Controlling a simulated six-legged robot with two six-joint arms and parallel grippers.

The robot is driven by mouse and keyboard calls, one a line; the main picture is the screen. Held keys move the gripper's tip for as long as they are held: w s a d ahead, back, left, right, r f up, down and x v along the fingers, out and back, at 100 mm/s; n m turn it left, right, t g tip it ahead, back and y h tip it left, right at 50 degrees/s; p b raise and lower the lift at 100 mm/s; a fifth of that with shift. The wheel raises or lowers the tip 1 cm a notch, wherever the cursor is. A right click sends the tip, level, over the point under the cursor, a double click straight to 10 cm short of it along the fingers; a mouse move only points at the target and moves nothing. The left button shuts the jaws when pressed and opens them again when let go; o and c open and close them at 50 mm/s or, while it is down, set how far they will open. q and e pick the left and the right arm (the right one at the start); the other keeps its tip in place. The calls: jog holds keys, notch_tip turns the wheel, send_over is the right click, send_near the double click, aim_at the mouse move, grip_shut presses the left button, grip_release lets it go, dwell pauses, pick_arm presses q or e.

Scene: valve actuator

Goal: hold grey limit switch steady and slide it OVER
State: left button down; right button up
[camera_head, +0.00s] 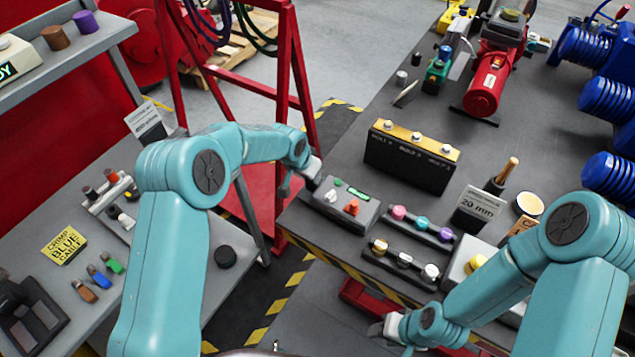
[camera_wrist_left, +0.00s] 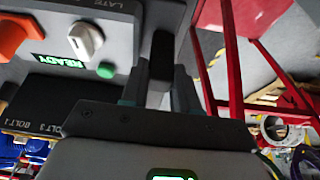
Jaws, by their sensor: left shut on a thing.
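My left gripper (camera_head: 308,183) is at the left end of a grey control box (camera_head: 345,218) on the table. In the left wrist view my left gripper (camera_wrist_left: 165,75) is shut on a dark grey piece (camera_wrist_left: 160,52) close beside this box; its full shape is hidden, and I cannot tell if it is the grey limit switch. The box carries a white knob (camera_wrist_left: 86,40), an orange knob (camera_wrist_left: 14,36), a green button (camera_wrist_left: 105,71) and a lit READY display (camera_wrist_left: 58,62). My right gripper (camera_head: 394,326) is low, by the table's front edge; its jaws are too small to read.
Behind the box stands a dark block with a yellow top (camera_head: 412,135) and several bolts. Racks of coloured parts (camera_head: 422,225) and a 20 mm sign (camera_head: 478,208) are to the right. A red frame (camera_head: 290,100) stands close left of the table. A red tray (camera_head: 370,303) is below.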

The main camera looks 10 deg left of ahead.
pick_arm(q)
notch_tip(320, 180, up, 8)
jog(key=shift+s+f, duration=0.15)
jog(key=shift+f, duration=0.1)
notch_tip(320, 180, down, 5)
jog(key=shift+f, duration=0.65)
jog(key=shift+a+f, duration=0.1)
jog(key=shift+f, duration=0.6)
jog(key=shift+f, duration=0.6)
